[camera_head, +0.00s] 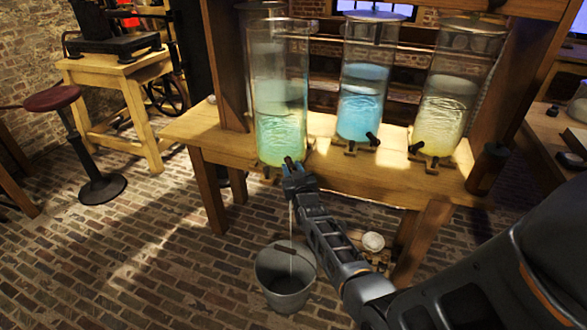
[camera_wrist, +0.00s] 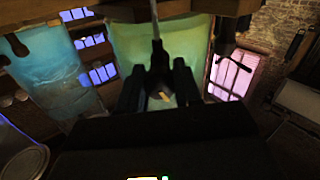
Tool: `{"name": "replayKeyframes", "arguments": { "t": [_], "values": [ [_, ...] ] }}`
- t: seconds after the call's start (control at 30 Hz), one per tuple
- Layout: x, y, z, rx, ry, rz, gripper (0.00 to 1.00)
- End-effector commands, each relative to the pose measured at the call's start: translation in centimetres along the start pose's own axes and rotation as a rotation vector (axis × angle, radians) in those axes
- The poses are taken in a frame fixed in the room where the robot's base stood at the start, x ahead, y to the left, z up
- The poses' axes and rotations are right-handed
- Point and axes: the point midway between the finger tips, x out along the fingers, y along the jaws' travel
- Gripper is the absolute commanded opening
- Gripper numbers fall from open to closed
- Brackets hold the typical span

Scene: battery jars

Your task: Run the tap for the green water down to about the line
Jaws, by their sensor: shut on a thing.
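The jar of green water (camera_head: 280,110) stands at the left of the wooden bench. Its water reaches a little above the middle of the glass; a level line on the glass cannot be made out. My gripper (camera_head: 292,170) is at the tap at the foot of this jar and is shut on the tap handle, which is mostly hidden by the fingers. A thin stream falls from the tap into the metal bucket (camera_head: 286,292) on the floor below. In the wrist view, my gripper's fingers (camera_wrist: 158,85) stand before the green jar (camera_wrist: 190,45).
A jar of blue water (camera_head: 364,95) and a jar of pale yellowish water (camera_head: 441,110) stand to the right on the bench (camera_head: 350,180), each with its own tap. A red-topped stool (camera_head: 52,98) stands at the left. Brick floor is clear left of the bucket.

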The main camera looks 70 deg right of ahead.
Motion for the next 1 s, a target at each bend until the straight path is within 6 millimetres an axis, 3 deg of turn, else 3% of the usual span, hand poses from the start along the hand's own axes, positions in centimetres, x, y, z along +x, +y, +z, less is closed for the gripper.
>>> {"name": "replayKeyframes", "arguments": {
  "t": [0.13,0.47,0.67,1.0],
  "values": [
    [0.01,-0.04,-0.12,-0.146,0.001,0.0,0.04],
    [0.01,-0.03,-0.06,-0.183,0.002,0.0,0.04],
    [-0.01,-0.03,-0.01,-0.331,0.0,-0.001,0.04],
    [-0.01,-0.01,0.05,-0.34,0.0,0.0,0.04]
  ]
}}
